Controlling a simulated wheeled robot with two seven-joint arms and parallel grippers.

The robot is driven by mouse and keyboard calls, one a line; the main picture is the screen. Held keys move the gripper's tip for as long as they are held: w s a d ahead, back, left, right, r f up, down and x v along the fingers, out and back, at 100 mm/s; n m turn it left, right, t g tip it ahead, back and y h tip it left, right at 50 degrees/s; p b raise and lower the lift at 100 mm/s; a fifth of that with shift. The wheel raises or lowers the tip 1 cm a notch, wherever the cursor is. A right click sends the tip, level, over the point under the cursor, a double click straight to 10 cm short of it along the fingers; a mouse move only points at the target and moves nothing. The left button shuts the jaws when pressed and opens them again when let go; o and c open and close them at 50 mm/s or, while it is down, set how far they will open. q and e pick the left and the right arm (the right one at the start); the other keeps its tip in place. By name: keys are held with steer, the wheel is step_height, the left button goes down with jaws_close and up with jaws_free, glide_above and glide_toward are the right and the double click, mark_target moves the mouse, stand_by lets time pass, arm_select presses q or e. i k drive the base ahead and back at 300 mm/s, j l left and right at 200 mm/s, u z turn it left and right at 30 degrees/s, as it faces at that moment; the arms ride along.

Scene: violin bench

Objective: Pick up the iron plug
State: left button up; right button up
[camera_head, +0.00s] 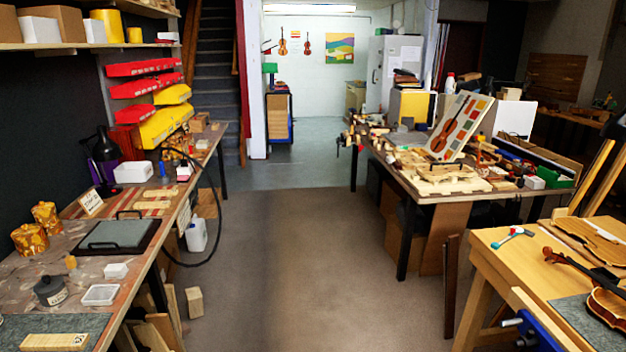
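I cannot make out the iron plug for certain. A black cable (217,205) loops off the right edge of the left bench and hangs over the floor; its ends are too small or hidden to tell. A dark grey round pot-like thing (50,291) with a knob stands on the left bench (140,236). A flat grey plate in a black tray (113,236) lies behind it. Neither of my grippers is in view.
A white canister (196,235) and a wooden block (194,302) stand on the floor beside the left bench. The floor aisle (300,270) in the middle is clear. A cluttered table (440,190) and a wooden workbench (490,258) with a violin (608,305) stand on the right.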

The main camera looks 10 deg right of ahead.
mark_target(522, 181)
steer(key=i+z, duration=0.15)
steer(key=i, duration=0.75)
steer(key=i+j+z, duration=0.2)
steer(key=i, duration=0.75)
steer(key=i+l+z, duration=0.2)
steer(key=i+z, duration=0.6)
steer(key=z, duration=0.15)
steer(key=i+j+z, duration=0.1)
steer(key=i+z, duration=0.4)
steer(key=i+l+z, duration=0.2)
steer(key=i+z, duration=0.15)
steer(key=i, duration=0.15)
